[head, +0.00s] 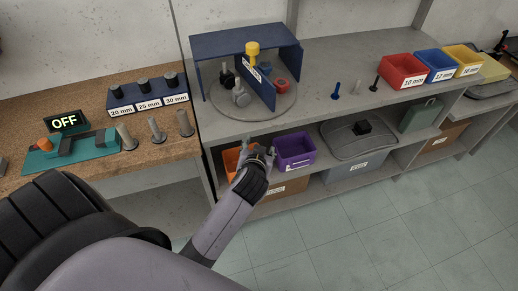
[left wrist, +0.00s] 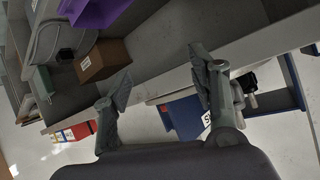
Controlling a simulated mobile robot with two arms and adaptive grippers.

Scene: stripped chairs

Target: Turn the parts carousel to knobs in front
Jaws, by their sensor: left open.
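The parts carousel is a round grey turntable (head: 222,112) under a blue hood (head: 235,42) in the head view. A blue divider (head: 262,87) with a small label and a yellow knob (head: 252,50) on top stands across it. Black and grey knob-shaped parts (head: 240,96) sit left of the divider; red and blue round parts (head: 281,84) sit right of it. My left gripper (head: 257,150) is open and empty, in front of and below the carousel, near the lower shelf's bins. Its fingers also show in the left wrist view (left wrist: 160,68). My right gripper is not in view.
An orange bin (head: 231,160) and a purple bin (head: 296,150) stand on the lower shelf by my gripper. The bench front edge lies between gripper and turntable.

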